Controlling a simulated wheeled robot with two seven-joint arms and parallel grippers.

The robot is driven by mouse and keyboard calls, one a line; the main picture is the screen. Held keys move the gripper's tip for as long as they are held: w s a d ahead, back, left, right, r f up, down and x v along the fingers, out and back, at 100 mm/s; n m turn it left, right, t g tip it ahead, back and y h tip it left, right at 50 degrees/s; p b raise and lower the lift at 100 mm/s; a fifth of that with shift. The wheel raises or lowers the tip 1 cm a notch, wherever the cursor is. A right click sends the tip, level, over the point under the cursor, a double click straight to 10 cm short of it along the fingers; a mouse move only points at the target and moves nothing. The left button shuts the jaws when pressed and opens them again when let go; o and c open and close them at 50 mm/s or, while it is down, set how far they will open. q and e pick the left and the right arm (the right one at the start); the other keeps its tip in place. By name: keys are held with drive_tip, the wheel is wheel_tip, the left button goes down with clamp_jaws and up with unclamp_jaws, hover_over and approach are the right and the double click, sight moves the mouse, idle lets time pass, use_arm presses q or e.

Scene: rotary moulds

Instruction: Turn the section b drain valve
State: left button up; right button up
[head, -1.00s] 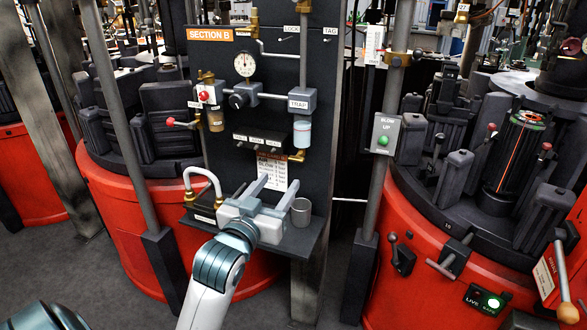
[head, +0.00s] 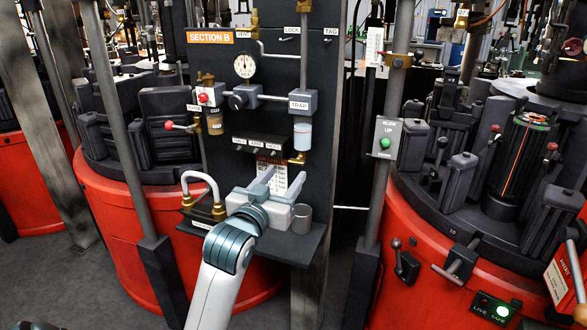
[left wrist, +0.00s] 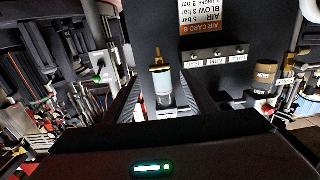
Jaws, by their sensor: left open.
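The Section B panel (head: 218,80) stands ahead of me. On its right side is the trap (head: 303,102) with a clear bowl (head: 303,135). A small brass fitting (head: 298,158), probably the drain valve, sits under the bowl. My left gripper (head: 283,178) is open and empty, below the brass fitting and apart from it, its fingers pointing at the panel. In the left wrist view, which is upside down, the bowl (left wrist: 161,82) and brass fitting (left wrist: 158,53) appear between the two fingers (left wrist: 160,90). My right gripper is not in view.
A card (head: 271,170) hangs behind the fingers. A grey post (head: 380,190) with a green button box (head: 385,140) stands right, red rotary machines (head: 100,205) on both sides.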

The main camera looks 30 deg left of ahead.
sight(295, 163)
use_arm(q)
drive_tip(key=x, duration=0.7)
drive_tip(key=shift+s, duration=0.1)
drive_tip(key=c, duration=1.1)
